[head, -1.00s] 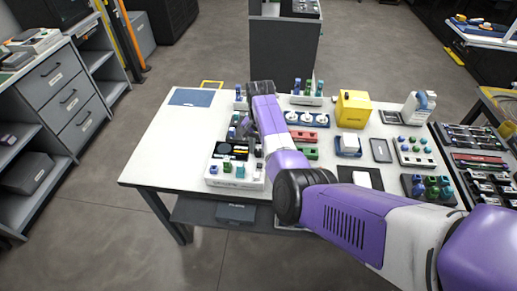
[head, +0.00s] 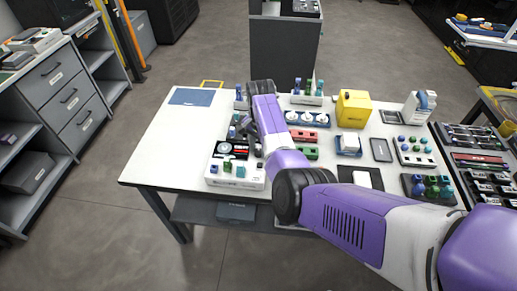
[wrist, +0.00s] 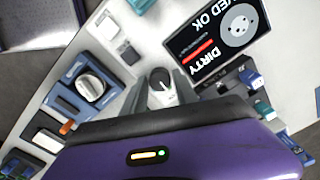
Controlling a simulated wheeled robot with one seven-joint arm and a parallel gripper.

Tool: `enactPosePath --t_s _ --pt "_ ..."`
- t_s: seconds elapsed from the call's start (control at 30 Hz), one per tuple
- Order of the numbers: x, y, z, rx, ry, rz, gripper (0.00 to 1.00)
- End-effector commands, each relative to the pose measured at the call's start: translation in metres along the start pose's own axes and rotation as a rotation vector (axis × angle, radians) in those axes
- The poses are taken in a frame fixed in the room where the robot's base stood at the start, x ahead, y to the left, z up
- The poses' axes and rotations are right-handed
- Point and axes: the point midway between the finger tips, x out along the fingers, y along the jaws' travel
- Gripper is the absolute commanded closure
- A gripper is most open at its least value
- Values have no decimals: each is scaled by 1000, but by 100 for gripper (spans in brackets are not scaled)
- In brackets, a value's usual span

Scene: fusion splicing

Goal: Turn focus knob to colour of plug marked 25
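The focus knob (wrist: 159,80) is a pale round knob with a dark top and a white pointer mark, seen in the wrist view. My gripper (wrist: 161,92) has a grey finger on each side of it, and both appear to touch it. A screen beside it (wrist: 216,39) shows a white disc, a red bar and the word DIRTY; it also shows in the head view (head: 232,149). In the head view my arm partly hides the knob. Several blue and green plugs (head: 432,184) stand on the table; no mark 25 is readable.
A yellow box (head: 353,108), a red block (head: 303,135) and a white bottle (head: 418,107) stand right of my arm.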

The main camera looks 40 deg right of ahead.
Motion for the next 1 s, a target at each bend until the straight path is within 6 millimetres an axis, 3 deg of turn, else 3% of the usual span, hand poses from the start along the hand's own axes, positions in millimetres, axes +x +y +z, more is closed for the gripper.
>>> enactPosePath --t_s 0.37,0.8,1.0 --pt "-3 0 0 -1 -1 0 61" --pt "-66 -1 0 -2 0 -2 61" --pt "-77 0 0 -1 -1 0 61"
